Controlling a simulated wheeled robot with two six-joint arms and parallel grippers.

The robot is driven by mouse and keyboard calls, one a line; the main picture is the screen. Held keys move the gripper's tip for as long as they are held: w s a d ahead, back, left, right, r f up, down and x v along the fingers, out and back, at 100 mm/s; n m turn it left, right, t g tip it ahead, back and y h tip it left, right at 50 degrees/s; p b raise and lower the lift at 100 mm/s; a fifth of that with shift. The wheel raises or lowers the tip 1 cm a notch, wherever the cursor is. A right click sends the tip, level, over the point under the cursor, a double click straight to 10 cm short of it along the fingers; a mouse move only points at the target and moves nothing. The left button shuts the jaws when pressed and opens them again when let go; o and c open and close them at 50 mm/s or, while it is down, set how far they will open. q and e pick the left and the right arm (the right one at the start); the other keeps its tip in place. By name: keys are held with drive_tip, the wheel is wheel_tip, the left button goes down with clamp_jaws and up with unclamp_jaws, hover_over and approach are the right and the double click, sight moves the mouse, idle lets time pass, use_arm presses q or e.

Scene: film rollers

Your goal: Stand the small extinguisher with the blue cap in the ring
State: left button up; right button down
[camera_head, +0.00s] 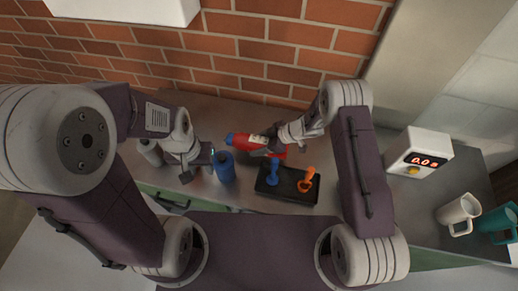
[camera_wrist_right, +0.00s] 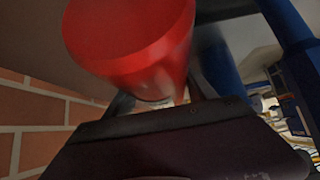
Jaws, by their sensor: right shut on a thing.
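The red extinguisher (camera_head: 245,143) lies roughly level in the head view, with a blue end (camera_head: 230,139) toward the left. My right gripper (camera_head: 270,145) is shut on the extinguisher's body, near the back of the counter. Its red rounded body also fills the upper left of the right wrist view (camera_wrist_right: 130,45). My left gripper (camera_head: 190,165) is left of the extinguisher, beside a blue cylinder; its finger gap is not clear. I cannot make out a ring.
The blue cylinder (camera_head: 225,168) stands between my left gripper and a black tray (camera_head: 289,198) with a blue and an orange piece. Grey cylinders (camera_head: 150,151) stand at left. A white display box (camera_head: 419,152) and mugs (camera_head: 459,213) are at right. A brick wall is behind.

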drive_tip(key=shift+f, duration=2)
drive_tip(key=shift+f, duration=0.1)
drive_tip(key=shift+c, duration=1.5)
unclamp_jaws()
drive_tip(key=shift+f, duration=0.1)
drive_tip(key=shift+r+p, duration=0.3)
drive_tip(key=shift+d+r, duration=0.2)
drive_tip(key=shift+d, duration=0.1)
drive_tip(key=v, duration=1.1)
drive_tip(key=shift+s, duration=0.1)
